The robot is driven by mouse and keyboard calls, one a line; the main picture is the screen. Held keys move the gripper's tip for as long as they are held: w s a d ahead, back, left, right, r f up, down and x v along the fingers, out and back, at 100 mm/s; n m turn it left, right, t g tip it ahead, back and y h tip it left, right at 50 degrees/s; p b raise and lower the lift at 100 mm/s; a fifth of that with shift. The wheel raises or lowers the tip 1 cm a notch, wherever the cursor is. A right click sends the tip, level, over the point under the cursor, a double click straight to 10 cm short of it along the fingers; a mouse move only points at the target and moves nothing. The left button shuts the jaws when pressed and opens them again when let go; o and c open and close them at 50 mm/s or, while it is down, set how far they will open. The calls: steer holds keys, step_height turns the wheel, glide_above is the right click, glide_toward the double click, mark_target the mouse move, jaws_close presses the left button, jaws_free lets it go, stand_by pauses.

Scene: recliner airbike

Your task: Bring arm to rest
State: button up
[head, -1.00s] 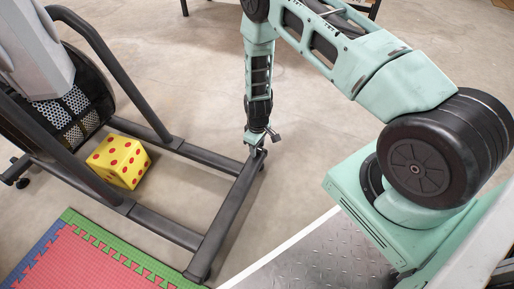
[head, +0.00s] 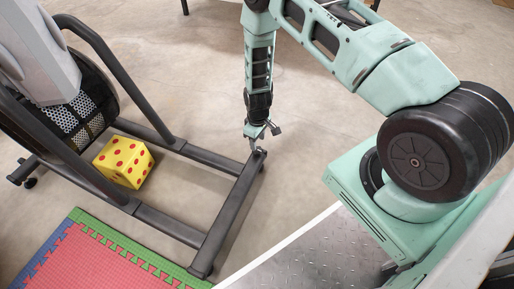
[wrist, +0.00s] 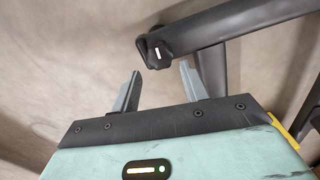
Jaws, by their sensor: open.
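The capped end of a dark frame tube (wrist: 162,52) shows just beyond the fingertips. I cannot tell whether the gripper touches the frame.
A yellow die with red dots (head: 124,162) sits on the floor inside the frame. A red, green and blue foam mat (head: 95,260) lies at the lower left. The concrete floor (head: 180,75) behind the gripper is clear.

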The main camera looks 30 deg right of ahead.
stand_by(0.3)
steer(key=s+a+r+y+p, duration=0.1)
steer(key=s+a+r, duration=0.1)
steer(key=a+r, duration=0.55)
steer(key=s+a+r, duration=0.1)
steer(key=a+r, duration=0.3)
steer(key=r, duration=0.6)
steer(key=s+a+r+y+p, duration=0.1)
steer(key=s+a+r, duration=0.1)
steer(key=a+r, duration=0.55)
steer(key=s+r+n+h+p, duration=0.1)
steer(key=s+r+n+p, duration=0.15)
steer(key=s+r, duration=1.85)
step_height(320, 180, up, 37)
steer(key=p, duration=3.7)
steer(key=shift+s+a, duration=0.15)
steer(key=shift+s, duration=0.2)
